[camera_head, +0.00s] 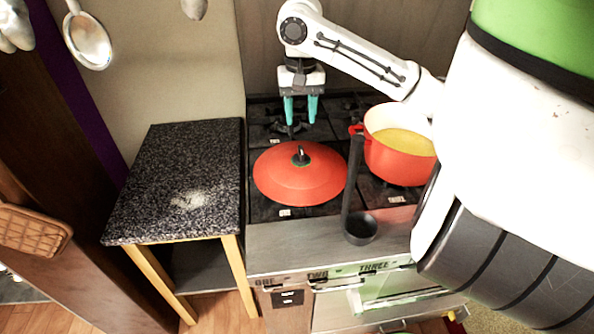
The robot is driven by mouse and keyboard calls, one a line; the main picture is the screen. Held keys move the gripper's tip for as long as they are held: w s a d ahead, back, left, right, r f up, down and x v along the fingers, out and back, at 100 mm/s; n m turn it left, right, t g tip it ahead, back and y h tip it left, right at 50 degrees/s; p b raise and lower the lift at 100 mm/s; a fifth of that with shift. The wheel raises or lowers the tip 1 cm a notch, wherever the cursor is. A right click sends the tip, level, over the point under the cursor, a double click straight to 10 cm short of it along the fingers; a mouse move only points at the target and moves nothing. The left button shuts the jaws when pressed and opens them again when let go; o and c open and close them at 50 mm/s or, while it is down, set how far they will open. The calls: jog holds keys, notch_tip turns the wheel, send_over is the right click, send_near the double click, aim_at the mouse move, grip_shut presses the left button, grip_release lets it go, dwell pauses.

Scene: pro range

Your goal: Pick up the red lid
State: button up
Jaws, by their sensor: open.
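The red lid (285,184) lies on the front left part of the black stove top. It is round and shallow, with a small dark upright knob (300,156) at its centre. My gripper (301,121) has two teal fingers pointing down, spread apart with nothing between them. It is over the back part of the stove, behind the lid's knob in the picture, and appears apart from the lid.
A red pot (393,165) with yellow contents stands right of the lid. A black ladle (357,200) lies between them, its bowl on the steel front edge (290,240). A speckled dark side table (165,195) stands left, mostly clear. Utensils (88,42) hang upper left.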

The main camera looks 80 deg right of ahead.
aim_at(301, 149)
notch_tip(301, 149, down, 10)
jog(key=shift+s+d+f+p, duration=0.1)
jog(key=shift+d+p, duration=0.05)
jog(key=shift+p, duration=0.3)
jog(key=shift+c, duration=0.3)
